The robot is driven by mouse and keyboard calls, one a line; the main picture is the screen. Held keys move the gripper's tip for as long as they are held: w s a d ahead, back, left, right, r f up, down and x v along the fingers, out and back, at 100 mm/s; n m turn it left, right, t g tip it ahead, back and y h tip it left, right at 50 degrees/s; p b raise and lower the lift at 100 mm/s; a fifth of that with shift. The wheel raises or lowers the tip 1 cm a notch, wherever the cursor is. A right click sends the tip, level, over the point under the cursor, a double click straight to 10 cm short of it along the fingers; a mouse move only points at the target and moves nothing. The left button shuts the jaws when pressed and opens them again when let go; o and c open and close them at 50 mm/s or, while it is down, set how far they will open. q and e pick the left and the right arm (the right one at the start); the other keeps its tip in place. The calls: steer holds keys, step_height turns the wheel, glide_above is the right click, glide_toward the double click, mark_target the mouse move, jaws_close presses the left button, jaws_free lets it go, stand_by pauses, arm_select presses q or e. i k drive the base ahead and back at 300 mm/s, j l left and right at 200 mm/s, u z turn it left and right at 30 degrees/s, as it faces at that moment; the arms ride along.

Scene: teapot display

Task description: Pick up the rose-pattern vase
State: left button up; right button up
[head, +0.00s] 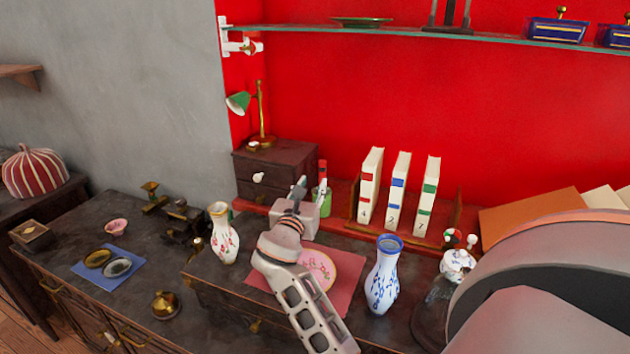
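The rose-pattern vase (224,240) is white with reddish flowers and a gold-toned rim. It stands upright left of centre, at the left end of the raised dark desk section. My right gripper (311,187) reaches up from the bottom centre, to the right of this vase and apart from it. Its two fingers look spread, with nothing seen held between them. A green cup (325,203) lies close by its fingers, and whether they touch is unclear. My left gripper is not in view.
A blue-patterned vase (383,280) stands right of my arm. A pink plate (319,268) on a red mat (345,290) is partly hidden by my arm. Books (397,192) and a small drawer box (277,170) stand behind. Brass items (180,222) sit left of the rose-pattern vase.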

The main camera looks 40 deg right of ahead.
mark_target(224, 242)
steer(key=k+j, duration=0.15)
steer(key=j, duration=0.15)
steer(key=k+j, duration=0.15)
steer(key=j, duration=0.15)
steer(key=k+j, duration=0.15)
steer(key=j, duration=0.15)
steer(key=k+j, duration=0.1)
steer(key=j, duration=0.25)
